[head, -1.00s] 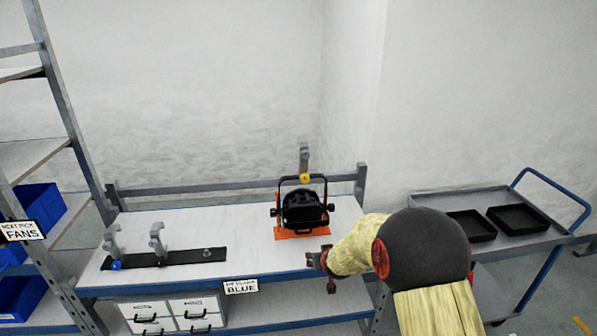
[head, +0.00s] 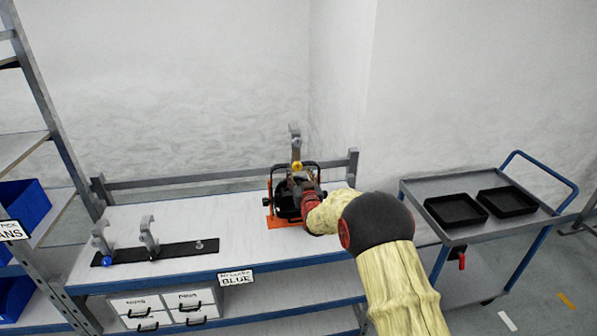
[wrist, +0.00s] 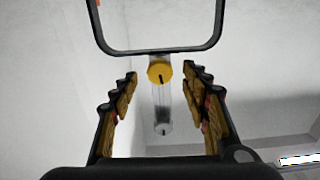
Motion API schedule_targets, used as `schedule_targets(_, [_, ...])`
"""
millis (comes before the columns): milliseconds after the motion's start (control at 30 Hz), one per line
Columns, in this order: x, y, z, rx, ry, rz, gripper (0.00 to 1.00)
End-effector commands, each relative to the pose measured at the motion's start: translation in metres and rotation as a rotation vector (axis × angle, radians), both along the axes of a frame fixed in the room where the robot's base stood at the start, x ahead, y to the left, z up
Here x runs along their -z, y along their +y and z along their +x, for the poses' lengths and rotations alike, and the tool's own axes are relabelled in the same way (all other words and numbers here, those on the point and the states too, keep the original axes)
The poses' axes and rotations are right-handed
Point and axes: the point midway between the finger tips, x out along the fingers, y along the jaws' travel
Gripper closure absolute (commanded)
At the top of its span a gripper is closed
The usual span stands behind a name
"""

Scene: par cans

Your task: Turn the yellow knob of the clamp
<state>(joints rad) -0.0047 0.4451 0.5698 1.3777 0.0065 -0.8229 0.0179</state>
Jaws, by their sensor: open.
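The yellow knob (head: 297,166) is on the grey clamp (head: 295,140) that rises above the par can at the back of the bench. In the wrist view the yellow knob (wrist: 160,72) has a dark slot and lies between my open fingers, a little beyond their tips. The grey clamp (wrist: 163,115) runs below it there. My gripper (head: 297,182) is in front of the par can, its fingers pointing toward the knob.
A black strip (head: 175,252) on the bench's left holds two grey clamps, one with a blue knob (head: 104,260). A trolley (head: 440,190) with two black trays stands right. The bench middle is clear.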

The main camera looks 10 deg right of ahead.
Motion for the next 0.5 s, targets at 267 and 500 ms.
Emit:
schedule_targets(267, [0.0, 0.0, 0.02, 0.0, 0.0, 0.0, 0.54])
schedule_targets(500, [0.0, 0.0, 0.021, 0.0, 0.001, 0.0, 0.54])
